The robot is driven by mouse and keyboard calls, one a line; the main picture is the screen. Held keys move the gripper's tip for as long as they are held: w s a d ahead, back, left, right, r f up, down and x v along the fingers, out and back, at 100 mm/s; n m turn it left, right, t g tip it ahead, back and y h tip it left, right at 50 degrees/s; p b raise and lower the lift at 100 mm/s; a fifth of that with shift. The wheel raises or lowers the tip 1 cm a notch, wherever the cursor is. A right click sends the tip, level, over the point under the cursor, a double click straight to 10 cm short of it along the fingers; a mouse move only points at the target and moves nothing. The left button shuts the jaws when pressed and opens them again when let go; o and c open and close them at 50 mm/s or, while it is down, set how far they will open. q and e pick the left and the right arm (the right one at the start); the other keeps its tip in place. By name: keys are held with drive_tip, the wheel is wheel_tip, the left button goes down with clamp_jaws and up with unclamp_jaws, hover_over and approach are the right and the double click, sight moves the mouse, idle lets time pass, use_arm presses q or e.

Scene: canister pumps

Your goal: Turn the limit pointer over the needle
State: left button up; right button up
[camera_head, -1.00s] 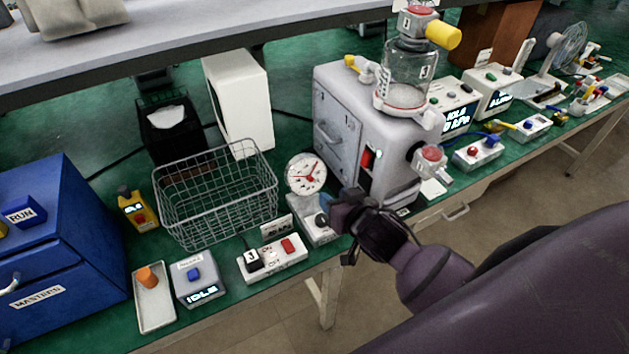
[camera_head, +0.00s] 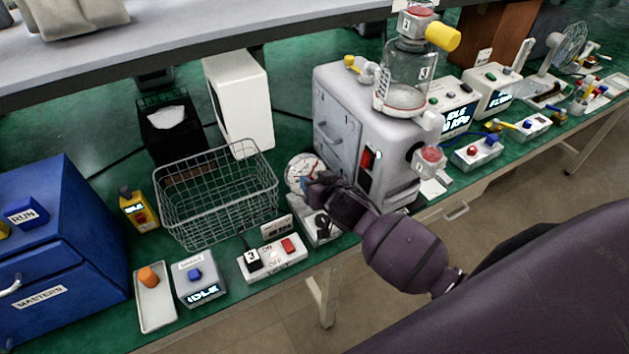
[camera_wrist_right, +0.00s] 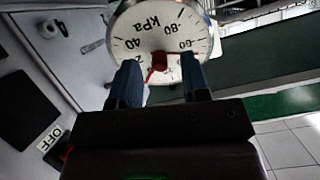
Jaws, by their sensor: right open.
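The round white gauge (camera_head: 297,166), marked in kPa, stands on the bench between the wire basket and the grey machine. In the head view my right gripper (camera_head: 312,188) is in front of its dial and hides much of it. In the right wrist view the gauge face (camera_wrist_right: 150,30) appears upside down, with a red pointer (camera_wrist_right: 158,64) near its middle. My right gripper (camera_wrist_right: 160,80) is open, its two blue fingers on either side of the red pointer. I cannot tell whether they touch the dial. The limit pointer and needle are hard to tell apart here. My left gripper is not in view.
The wire basket (camera_head: 216,200) stands left of the gauge, and the grey machine (camera_head: 345,125) with a clear jar stands right of it. A switch box (camera_head: 272,260) with a red button is in front. The bench's front edge is close below.

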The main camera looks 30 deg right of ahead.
clamp_jaws()
idle(0.3)
drive_tip(key=n, duration=2.2)
idle(0.3)
idle(0.4)
